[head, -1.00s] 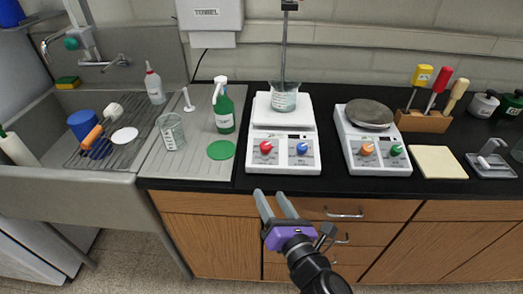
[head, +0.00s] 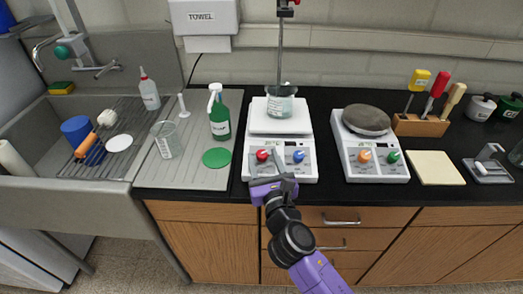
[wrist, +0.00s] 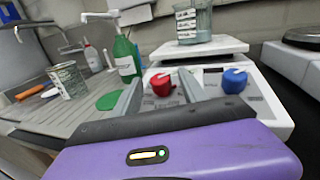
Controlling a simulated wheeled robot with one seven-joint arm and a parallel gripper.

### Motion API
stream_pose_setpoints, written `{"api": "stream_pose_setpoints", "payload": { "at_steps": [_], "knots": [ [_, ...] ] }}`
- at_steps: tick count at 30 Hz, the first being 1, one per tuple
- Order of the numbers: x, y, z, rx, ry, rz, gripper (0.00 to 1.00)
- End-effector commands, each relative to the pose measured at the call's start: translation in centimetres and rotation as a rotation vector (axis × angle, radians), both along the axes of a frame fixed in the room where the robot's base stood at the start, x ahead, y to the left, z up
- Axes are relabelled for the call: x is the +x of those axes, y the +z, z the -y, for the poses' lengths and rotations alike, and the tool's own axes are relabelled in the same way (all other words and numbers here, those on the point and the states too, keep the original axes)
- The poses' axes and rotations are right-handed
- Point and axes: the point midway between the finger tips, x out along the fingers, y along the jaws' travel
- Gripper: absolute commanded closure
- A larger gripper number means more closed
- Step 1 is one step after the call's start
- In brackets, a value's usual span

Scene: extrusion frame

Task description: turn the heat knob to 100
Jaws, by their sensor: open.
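The left hotplate (head: 291,168) is white, with a red knob (head: 263,155) and a blue knob (head: 299,156) on its front panel. The panel lettering is too small to read, so I cannot tell which knob is heat. My gripper (head: 267,162) is open at the front of this panel. In the wrist view the red knob (wrist: 161,85) shows between its two fingers (wrist: 160,76), with no clear contact. The blue knob (wrist: 234,80) is right of the right finger. The red knob's setting is not readable.
A beaker (head: 280,103) stands on the hotplate's top under a stand rod. A second hotplate (head: 368,166) with orange and green knobs is to the right. Drawers lie below the counter edge.

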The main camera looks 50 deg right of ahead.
Motion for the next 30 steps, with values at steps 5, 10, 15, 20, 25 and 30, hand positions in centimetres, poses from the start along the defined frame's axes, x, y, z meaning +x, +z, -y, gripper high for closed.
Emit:
{"api": "stream_pose_setpoints", "payload": {
  "at_steps": [5,10,15,20,25,30],
  "knots": [
    [1.6,0.1,1.2,0.0,-0.001,0.0,0.5],
    [2.0,0.0,1.5,0.001,0.0,0.001,0.5],
    [2.0,0.0,1.5,0.001,0.0,0.001,0.5],
    [2.0,0.0,1.5,0.001,0.001,0.001,0.76],
    [2.0,0.0,1.5,0.001,0.001,0.001,1.0],
    [2.0,-0.1,1.5,0.001,-0.005,0.001,1.0]
  ]
}}
